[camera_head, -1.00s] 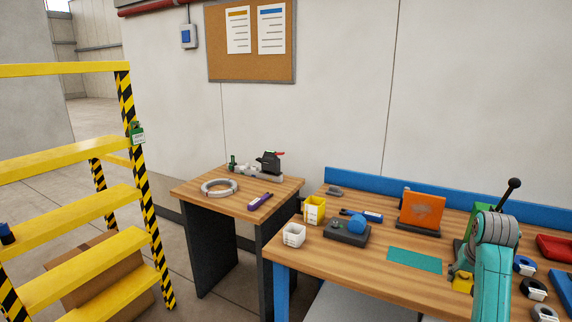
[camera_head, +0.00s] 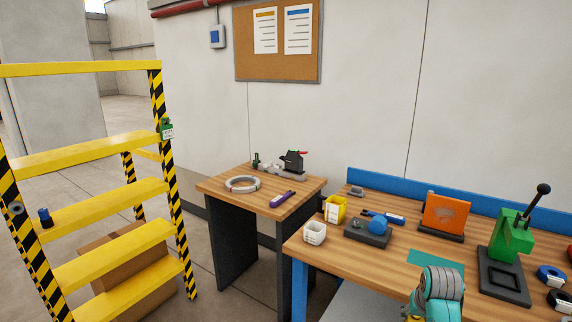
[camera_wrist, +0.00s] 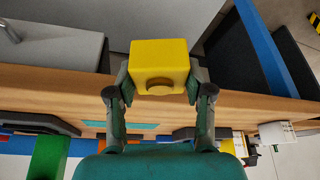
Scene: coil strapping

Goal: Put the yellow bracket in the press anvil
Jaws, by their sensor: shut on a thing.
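The yellow bracket (camera_wrist: 158,64) is a block with a round boss on its face. In the wrist view my gripper (camera_wrist: 160,88) is shut on it, with one finger on each side. In the head view my arm's wrist shows at the bottom edge, in front of the bench, and the fingers are mostly cut off below the frame. The green press (camera_head: 512,236) with a black lever stands on the bench at the right, up and right of my arm. Its dark base with the anvil recess (camera_head: 503,278) shows no part in it. A green part of the press also appears at lower left in the wrist view (camera_wrist: 48,158).
A teal mat (camera_head: 436,262) and an orange panel on a stand (camera_head: 446,212) lie left of the press. Blue and black rolls (camera_head: 551,276) sit right of it.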

